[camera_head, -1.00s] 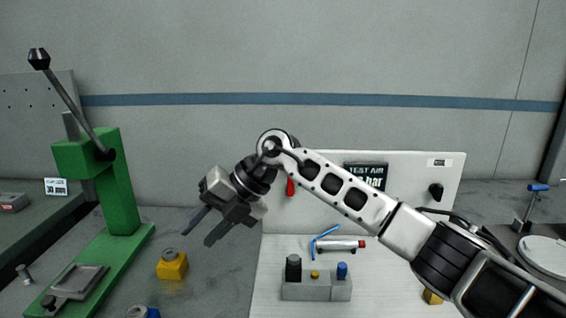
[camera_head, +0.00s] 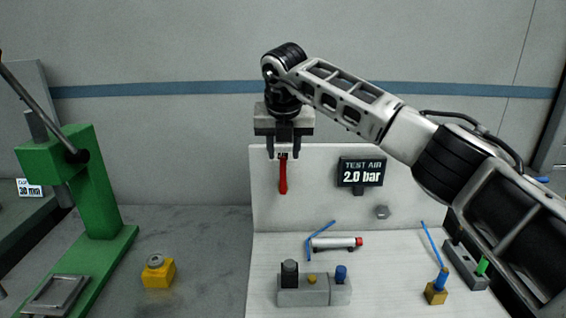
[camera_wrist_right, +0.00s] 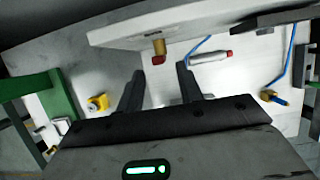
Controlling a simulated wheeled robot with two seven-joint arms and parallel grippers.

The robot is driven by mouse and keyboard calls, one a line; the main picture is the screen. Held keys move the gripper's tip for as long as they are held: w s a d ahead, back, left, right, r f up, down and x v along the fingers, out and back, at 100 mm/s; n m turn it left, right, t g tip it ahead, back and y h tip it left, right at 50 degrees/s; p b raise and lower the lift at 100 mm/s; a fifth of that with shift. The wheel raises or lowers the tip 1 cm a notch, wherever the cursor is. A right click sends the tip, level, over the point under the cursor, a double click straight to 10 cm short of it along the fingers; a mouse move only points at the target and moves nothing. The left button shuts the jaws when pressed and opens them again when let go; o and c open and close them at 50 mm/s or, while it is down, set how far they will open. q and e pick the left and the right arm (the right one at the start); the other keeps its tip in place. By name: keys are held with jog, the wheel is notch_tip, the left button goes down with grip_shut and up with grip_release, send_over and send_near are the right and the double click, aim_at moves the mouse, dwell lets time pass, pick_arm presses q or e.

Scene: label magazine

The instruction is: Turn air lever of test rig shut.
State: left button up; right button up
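The red air lever (camera_head: 283,176) hangs straight down on the white upright panel of the test rig (camera_head: 325,212). In the right wrist view the lever shows end-on as a small red tip (camera_wrist_right: 158,60) below a brass stem (camera_wrist_right: 159,46). My right gripper (camera_head: 283,151) points down at the lever's upper end, its two fingers apart on either side of it in the head view. In the right wrist view the open fingers (camera_wrist_right: 158,80) have nothing between them, and the lever tip lies just beyond. Contact cannot be told. My left gripper is not in view.
A display (camera_head: 361,174) on the panel reads "TEST AIR 2.0 bar". A green press (camera_head: 97,190) and a yellow block (camera_head: 158,272) are at left.

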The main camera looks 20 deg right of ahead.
aim_at(283, 162)
jog(key=p+x, duration=0.1)
jog(key=x, duration=0.5)
jog(key=shift+w+f, duration=0.1)
jog(key=shift+c, duration=0.3)
grip_shut()
